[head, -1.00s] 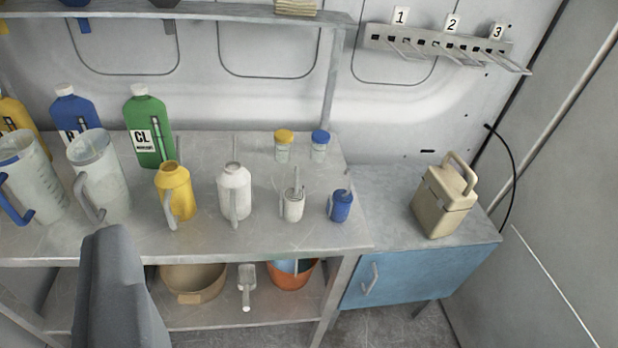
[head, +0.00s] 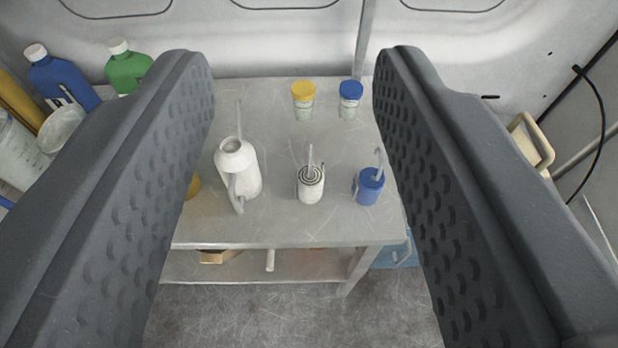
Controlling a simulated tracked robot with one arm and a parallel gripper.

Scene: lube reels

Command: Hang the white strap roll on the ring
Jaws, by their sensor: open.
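The white strap roll (head: 311,190) stands upright on the metal bench, with a spiral of wound strap on its top and a thin pale piece sticking up from it. A blue roll (head: 369,187) with a similar upright piece stands just right of it. My gripper (head: 293,72) is open, its two dark padded fingers wide apart at the left and right of the view. The white roll appears between the fingers, apart from both, and nothing is held. No ring can be made out in the present view.
A white jug (head: 237,172) stands left of the roll. A yellow-capped jar (head: 304,101) and a blue-capped jar (head: 350,100) stand behind it. The bench top (head: 285,228) is bare in front. A beige container (head: 530,145) is partly hidden by the right finger.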

